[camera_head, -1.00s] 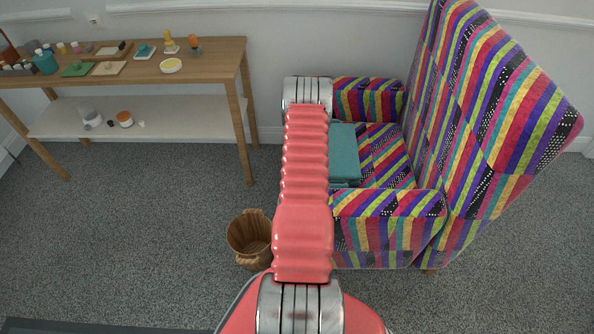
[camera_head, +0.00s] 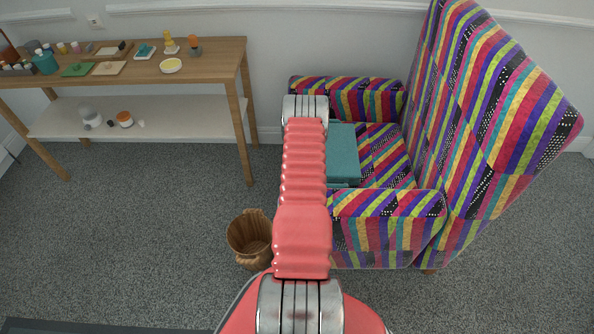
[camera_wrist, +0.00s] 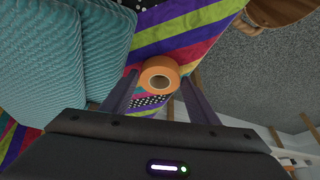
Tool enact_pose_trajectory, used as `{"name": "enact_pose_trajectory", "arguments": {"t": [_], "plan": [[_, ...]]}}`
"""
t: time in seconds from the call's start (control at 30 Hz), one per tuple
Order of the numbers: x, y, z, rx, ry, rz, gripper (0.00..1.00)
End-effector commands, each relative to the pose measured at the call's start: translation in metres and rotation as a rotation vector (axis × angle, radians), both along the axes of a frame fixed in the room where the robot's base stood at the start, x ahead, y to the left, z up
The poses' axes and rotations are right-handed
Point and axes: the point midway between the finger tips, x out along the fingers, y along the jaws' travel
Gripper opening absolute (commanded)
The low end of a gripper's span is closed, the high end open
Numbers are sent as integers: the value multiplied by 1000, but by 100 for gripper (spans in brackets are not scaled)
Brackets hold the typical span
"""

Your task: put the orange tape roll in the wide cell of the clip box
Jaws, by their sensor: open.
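The orange tape roll (camera_wrist: 159,74) rests on striped chair fabric in the wrist view, with its round hole facing the camera. My gripper (camera_wrist: 160,82) is open, with one finger on each side of the roll in the picture; I cannot tell whether either finger touches it. In the head view my own arm hides the gripper, and the roll does not show. I cannot make out the clip box with certainty in either view.
The striped armchair (camera_head: 370,221) holds a teal folded cloth (camera_head: 342,153), which shows left of the roll in the wrist view (camera_wrist: 45,65). A wicker basket (camera_head: 250,238) stands on the carpet. The wooden table (camera_head: 215,61) carries small craft items at left.

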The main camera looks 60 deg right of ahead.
Motion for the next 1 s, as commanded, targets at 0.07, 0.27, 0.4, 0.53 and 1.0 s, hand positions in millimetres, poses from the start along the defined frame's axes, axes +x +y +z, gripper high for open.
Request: {"name": "enact_pose_trajectory", "arguments": {"t": [0.07, 0.27, 0.4, 0.53, 1.0], "plan": [[2, -1, -6, 0, 0, 0, 55], [3, -3, -8, -1, -1, 0, 55], [3, -3, -8, -1, -1, 0, 55], [3, -3, -8, -1, -1, 0, 55], [3, -3, -8, -1, -1, 0, 33]]}}
